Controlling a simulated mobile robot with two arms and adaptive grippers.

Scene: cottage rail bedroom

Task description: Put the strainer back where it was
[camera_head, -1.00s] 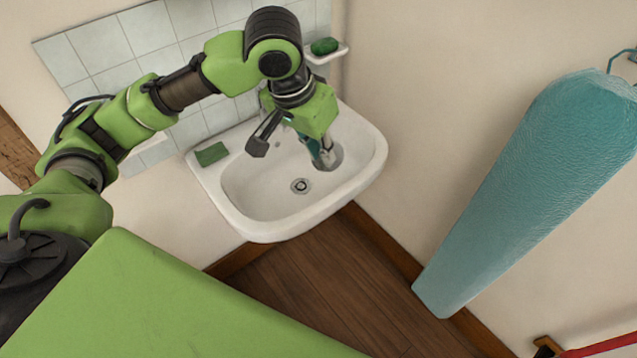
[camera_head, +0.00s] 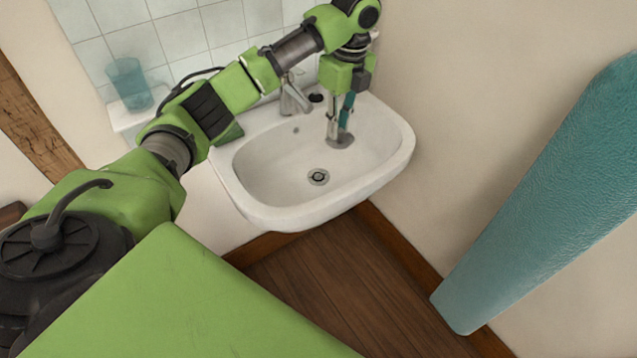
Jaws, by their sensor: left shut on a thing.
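The strainer (camera_head: 340,141) looks like a small flat grey disc at the lower end of my left gripper (camera_head: 339,126). The gripper points down over the back right part of the white basin, with its fingers shut on the strainer. A teal upright part shows between or beside the fingers; I cannot tell whether it belongs to the strainer. I cannot tell whether the disc touches the basin wall. The drain (camera_head: 318,177) is in the basin floor, in front and to the left of the disc, apart from it. My right gripper is not in view.
The white sink (camera_head: 268,203) has a metal tap (camera_head: 293,95) left of my gripper and a dark round thing (camera_head: 316,97) on its back rim. A teal cup (camera_head: 129,84) stands on a ledge at left. A teal padded board (camera_head: 545,190) leans at right. Wood floor shows below.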

